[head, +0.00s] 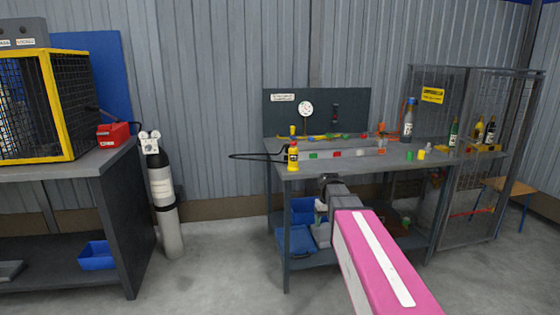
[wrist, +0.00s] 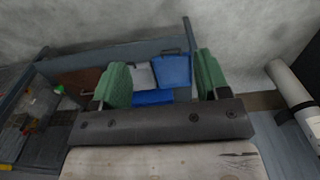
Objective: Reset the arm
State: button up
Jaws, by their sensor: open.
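My arm (head: 382,262), pink with a white stripe, reaches forward from the bottom of the head view toward the workbench. My gripper (head: 328,181) is at its far end, in front of the bench, small and hard to make out there. In the wrist view my gripper (wrist: 161,72) shows two green finger pads set wide apart with nothing held between them. Blue bins (wrist: 172,72) on the bench's lower shelf appear beyond the gap.
The workbench (head: 340,163) carries a small yellow bottle (head: 293,156) and several small parts. A grey cylinder (head: 165,205) stands left of it. A dark bench with a yellow-framed cage (head: 56,105) is farther left. A mesh cage with bottles (head: 454,131) is right.

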jog(key=s+f+m, duration=0.2)
jog(key=s+f, duration=1)
jog(key=s, duration=0.5)
jog(key=shift+f, duration=0.25)
jog(key=shift+s, duration=0.1)
